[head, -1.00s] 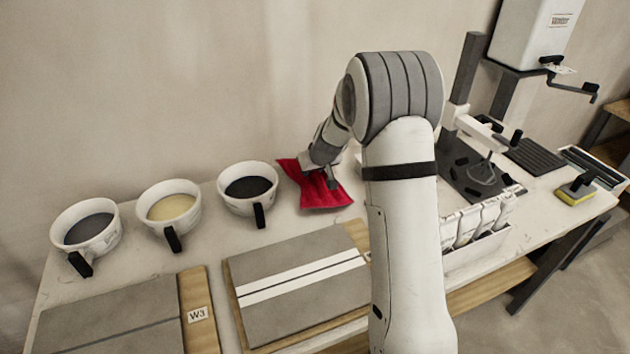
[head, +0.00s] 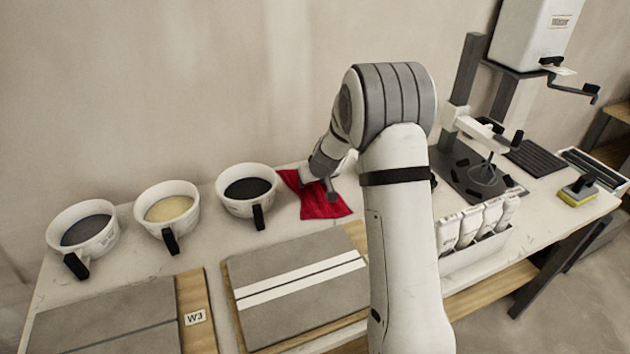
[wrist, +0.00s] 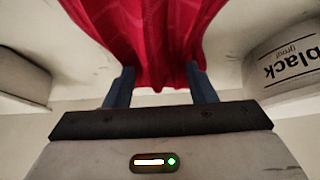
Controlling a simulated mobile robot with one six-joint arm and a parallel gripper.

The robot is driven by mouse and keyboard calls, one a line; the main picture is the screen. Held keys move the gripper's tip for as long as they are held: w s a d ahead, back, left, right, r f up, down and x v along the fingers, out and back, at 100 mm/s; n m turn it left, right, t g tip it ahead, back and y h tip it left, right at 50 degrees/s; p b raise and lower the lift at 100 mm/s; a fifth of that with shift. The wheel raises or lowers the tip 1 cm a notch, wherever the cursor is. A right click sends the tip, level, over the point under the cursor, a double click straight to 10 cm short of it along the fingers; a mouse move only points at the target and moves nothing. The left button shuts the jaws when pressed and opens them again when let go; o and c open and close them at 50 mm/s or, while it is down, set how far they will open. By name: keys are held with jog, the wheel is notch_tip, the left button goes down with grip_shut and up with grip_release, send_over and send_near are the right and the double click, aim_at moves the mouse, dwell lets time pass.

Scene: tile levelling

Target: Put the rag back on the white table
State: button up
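The red rag (head: 316,203) is on the white table (head: 225,240), beside the black-filled bucket. Its lower part looks spread on the tabletop, with folds. My gripper (head: 333,192) is over the rag's right part, with its tips at the cloth. In the wrist view the rag (wrist: 150,40) is gathered between the two fingers of my gripper (wrist: 160,84), its cloth meeting both. My arm hides the table to the right of the rag.
Three buckets, dark grey (head: 85,230), cream (head: 170,208) and black (head: 248,188), stand left of the rag. A tile board (head: 300,310) lies in front. A rack of white tubes (head: 480,228), a stand (head: 468,130) and a yellow sponge (head: 577,195) are on the right.

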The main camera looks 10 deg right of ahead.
jog(key=shift+s+r, duration=0.15)
jog(key=shift+r, duration=0.4)
jog(key=p+v, duration=0.1)
jog(key=v, duration=1)
jog(key=s+a+r+g, duration=0.1)
jog(key=s+r, duration=0.2)
jog(key=s, duration=0.4)
jog(key=s+a+r+g, duration=0.1)
jog(key=s+r, duration=0.2)
jog(key=s, duration=0.4)
jog(key=s+d+m+g+h, duration=0.1)
jog(key=s+m+g, duration=0.1)
jog(key=s, duration=1.7)
jog(key=shift+d, duration=0.2)
jog(key=shift+s, duration=0.1)
